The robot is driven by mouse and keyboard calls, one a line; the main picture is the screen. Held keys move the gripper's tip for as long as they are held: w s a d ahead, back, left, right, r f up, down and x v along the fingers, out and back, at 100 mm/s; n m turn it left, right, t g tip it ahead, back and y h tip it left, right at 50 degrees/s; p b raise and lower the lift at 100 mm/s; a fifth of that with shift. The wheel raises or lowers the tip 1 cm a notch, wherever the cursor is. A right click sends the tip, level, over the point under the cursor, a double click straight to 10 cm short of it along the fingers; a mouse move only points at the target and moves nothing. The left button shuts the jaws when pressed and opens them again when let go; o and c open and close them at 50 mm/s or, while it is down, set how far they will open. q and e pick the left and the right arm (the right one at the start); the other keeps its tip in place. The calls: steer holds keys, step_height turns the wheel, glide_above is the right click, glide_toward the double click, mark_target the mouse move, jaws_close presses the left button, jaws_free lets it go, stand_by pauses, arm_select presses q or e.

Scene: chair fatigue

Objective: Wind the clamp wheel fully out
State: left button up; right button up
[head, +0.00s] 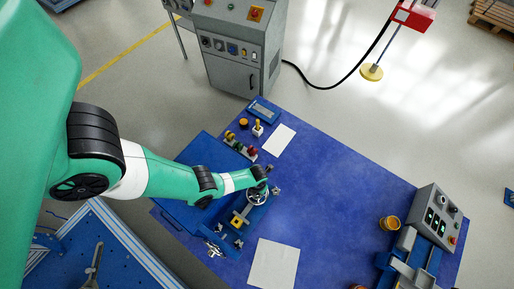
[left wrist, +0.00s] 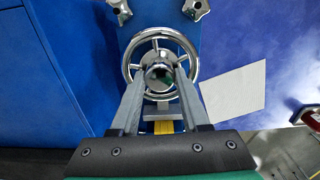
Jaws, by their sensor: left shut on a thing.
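The clamp wheel (left wrist: 160,40), a chrome handwheel with spokes and a round hub, shows in the left wrist view at the top middle. My left gripper (left wrist: 160,92) reaches over it, its two grey fingers on either side of the hub and shut on the wheel. In the head view the wheel (head: 257,196) is partly hidden under my left gripper (head: 262,184), on the clamp fixture on the blue table. A yellow block (head: 237,221) sits beside the wheel. My right gripper is not in view.
White sheets (head: 274,264) lie on the blue table (head: 330,200). Star knobs (left wrist: 196,8) stand beyond the wheel. A grey control box (head: 437,217) and an orange-yellow cup (head: 389,223) stand at the right. A grey cabinet (head: 235,50) stands behind. The table's middle is clear.

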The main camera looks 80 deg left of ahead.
arm_select(q)
jaws_close()
steer(key=shift+n, duration=0.3)
